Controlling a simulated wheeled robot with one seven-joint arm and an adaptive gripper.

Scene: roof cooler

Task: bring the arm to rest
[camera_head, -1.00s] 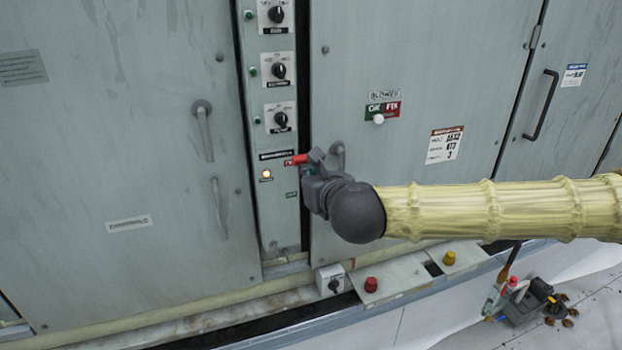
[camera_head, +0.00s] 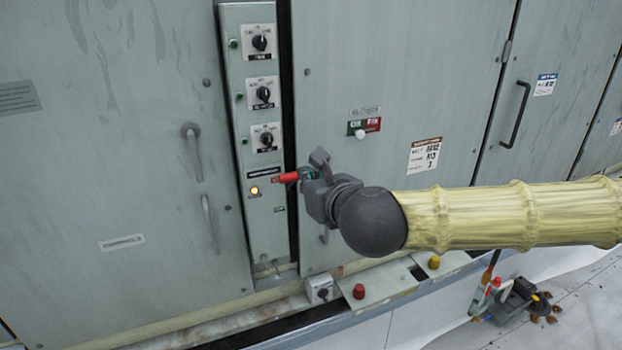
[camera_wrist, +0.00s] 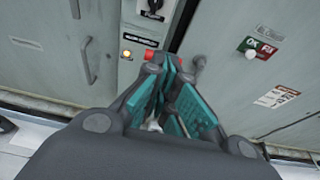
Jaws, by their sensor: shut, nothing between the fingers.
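My gripper (camera_head: 306,174) is in front of the cabinet, beside the narrow control panel (camera_head: 240,130). Its dark fingers with teal pads are shut and empty; in the wrist view their tips (camera_wrist: 171,63) come together.
The panel has several black knobs (camera_head: 263,95) and a lit yellow lamp (camera_head: 254,191). Left door handles (camera_head: 193,150) stick out. A ledge with a red button (camera_head: 358,291) and yellow button (camera_head: 434,262) lies below. Tools (camera_head: 505,297) stand lower right.

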